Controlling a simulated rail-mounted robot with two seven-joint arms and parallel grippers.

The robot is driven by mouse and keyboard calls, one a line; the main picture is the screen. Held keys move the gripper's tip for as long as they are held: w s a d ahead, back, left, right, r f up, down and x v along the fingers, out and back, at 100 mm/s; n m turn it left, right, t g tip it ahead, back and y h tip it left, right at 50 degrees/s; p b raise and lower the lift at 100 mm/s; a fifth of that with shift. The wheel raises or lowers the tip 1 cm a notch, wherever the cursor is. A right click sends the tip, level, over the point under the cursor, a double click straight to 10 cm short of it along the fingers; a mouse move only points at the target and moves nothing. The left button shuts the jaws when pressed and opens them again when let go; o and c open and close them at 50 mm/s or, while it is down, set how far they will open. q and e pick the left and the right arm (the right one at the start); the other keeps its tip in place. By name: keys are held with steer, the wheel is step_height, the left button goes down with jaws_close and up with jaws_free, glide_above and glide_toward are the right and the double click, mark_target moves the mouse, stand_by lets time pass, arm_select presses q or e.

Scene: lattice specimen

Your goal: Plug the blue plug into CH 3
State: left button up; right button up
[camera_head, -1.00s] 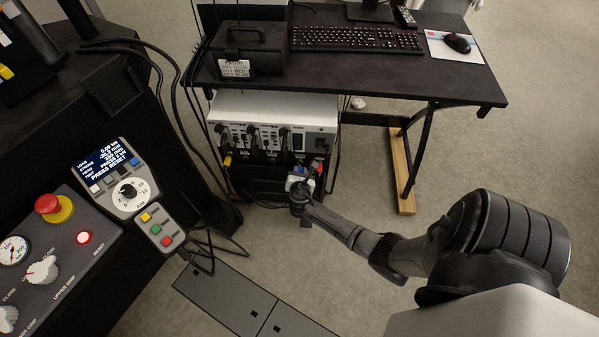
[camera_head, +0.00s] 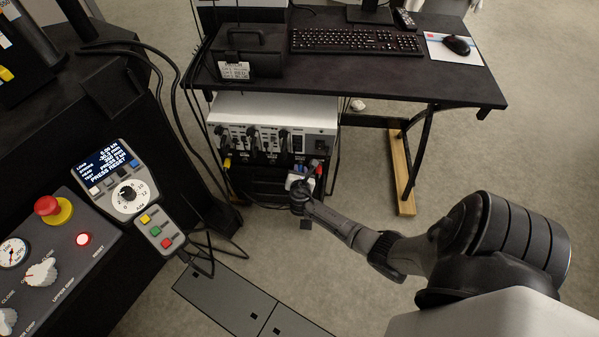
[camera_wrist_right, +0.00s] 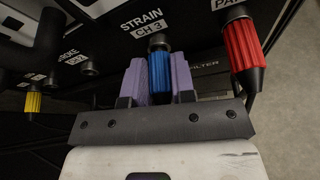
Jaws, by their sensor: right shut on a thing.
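In the right wrist view the blue plug (camera_wrist_right: 160,72) stands between the two purple finger pads of my right gripper (camera_wrist_right: 160,80), which is shut on it. The plug's dark tip points up at the socket (camera_wrist_right: 158,40) under the STRAIN CH 3 label (camera_wrist_right: 148,26). The tip is lined up with that socket and meets it in the picture; I cannot tell how deep it sits. In the head view my right gripper (camera_head: 299,184) is at the lower front of the white unit (camera_head: 275,105), and the blue plug is not clear there. My left gripper is not in view.
A red plug (camera_wrist_right: 242,58) hangs at the PA... socket, close right of my gripper. A yellow plug (camera_wrist_right: 33,100) is at far left, and the STROKE CH 2 socket (camera_wrist_right: 90,68) beside CH 3 looks empty. The desk (camera_head: 380,75) overhangs the unit. Dark cables hang left of it.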

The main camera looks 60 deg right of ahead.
steer(key=shift+w+d, duration=0.1)
steer(key=shift+d, duration=0.1)
steer(key=shift+f, duration=0.1)
stand_by(0.5)
steer(key=o, duration=0.9)
steer(key=shift+d, duration=0.25)
steer(key=shift+o, duration=0.8)
steer(key=shift+a, duration=0.15)
steer(key=o, duration=0.4)
steer(key=shift+c, duration=0.2)
steer(key=shift+r, duration=0.2)
